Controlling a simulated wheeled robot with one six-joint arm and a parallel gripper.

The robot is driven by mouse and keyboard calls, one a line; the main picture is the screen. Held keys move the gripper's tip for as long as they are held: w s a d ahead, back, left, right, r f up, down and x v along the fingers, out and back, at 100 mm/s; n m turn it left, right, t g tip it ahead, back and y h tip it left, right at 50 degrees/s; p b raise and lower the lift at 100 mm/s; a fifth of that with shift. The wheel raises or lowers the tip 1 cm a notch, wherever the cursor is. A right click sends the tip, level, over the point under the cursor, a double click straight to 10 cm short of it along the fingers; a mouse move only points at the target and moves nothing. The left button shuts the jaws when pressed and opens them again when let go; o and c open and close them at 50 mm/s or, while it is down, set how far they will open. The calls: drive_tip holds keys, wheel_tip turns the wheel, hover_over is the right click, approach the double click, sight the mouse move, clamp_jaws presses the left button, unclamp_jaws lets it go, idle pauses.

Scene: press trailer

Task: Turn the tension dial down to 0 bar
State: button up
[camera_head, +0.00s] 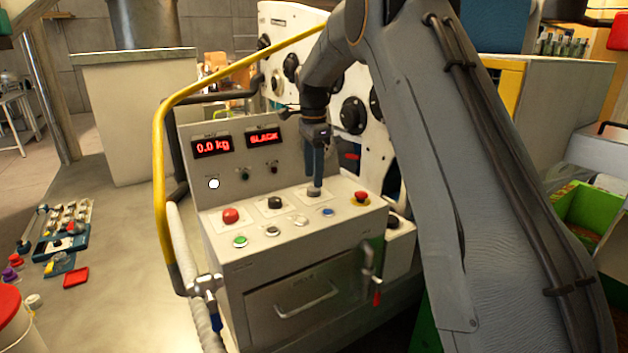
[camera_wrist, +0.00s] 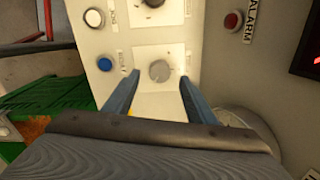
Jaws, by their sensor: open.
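A round grey dial (camera_wrist: 160,71) on a white plate lies between and just beyond the fingertips of my gripper (camera_wrist: 158,77) in the wrist view. The two blue fingers are apart, with a gap on both sides of the dial. In the head view my gripper (camera_head: 315,188) points straight down over this dial (camera_head: 314,193) on the sloped panel top (camera_head: 335,188).
A yellow rail (camera_head: 158,150) runs along the left.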

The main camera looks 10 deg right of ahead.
sight(314, 189)
drive_tip(key=shift+f+p, duration=0.55)
drive_tip(key=shift+f, duration=1.4)
drive_tip(key=c, duration=1)
drive_tip(key=shift+c, duration=0.2)
